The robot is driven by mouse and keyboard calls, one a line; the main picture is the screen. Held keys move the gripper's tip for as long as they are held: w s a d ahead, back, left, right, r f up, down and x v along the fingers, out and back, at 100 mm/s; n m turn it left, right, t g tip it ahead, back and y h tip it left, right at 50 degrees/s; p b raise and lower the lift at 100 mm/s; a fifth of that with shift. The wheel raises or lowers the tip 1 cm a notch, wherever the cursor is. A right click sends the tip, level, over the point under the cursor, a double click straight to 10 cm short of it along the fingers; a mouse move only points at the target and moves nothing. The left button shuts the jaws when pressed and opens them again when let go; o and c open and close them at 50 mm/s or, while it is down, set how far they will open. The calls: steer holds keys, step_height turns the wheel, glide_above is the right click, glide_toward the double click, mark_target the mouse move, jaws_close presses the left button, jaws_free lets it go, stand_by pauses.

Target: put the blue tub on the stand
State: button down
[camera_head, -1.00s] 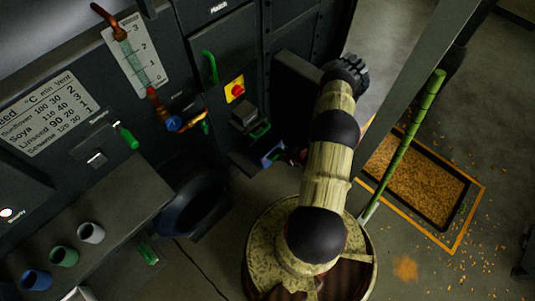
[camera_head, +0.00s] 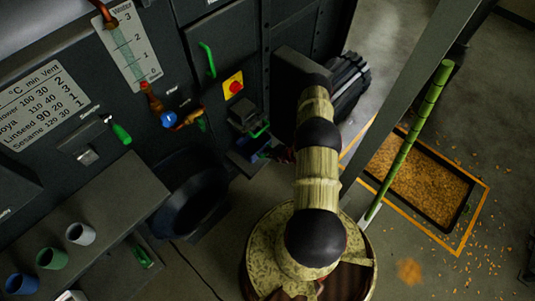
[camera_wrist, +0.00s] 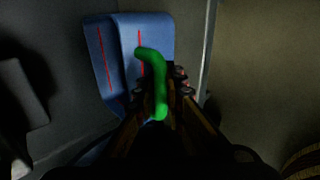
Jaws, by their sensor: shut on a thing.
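The blue tub (camera_wrist: 148,35) has red lines on its walls and a green handle (camera_wrist: 155,85). It fills the upper middle of the wrist view. My gripper (camera_wrist: 160,103) is shut on the green handle, with dark fingers on either side of it. In the head view, the tub (camera_head: 262,151) is a small patch of blue by the dark machine front, partly hidden. My arm comes in from the right there, and its fingertips are hard to make out. I cannot tell which thing is the stand.
A bench (camera_head: 105,205) at the left carries a blue, a green and a grey cup. A dark round bowl (camera_head: 190,195) stands by the machine. A green pole (camera_head: 410,140) and an orange-edged pit of grain (camera_head: 425,180) are at the right.

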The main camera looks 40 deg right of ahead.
steer(key=c, duration=1.9)
jaws_free()
steer(key=shift+r, duration=0.1)
steer(key=a+p+v, duration=0.1)
steer(key=p+v, duration=0.2)
steer(key=v, duration=0.8)
steer(key=shift+s+d+r+p, duration=0.3)
steer(key=shift+d+r+p, duration=0.1)
steer(key=shift+d, duration=0.1)
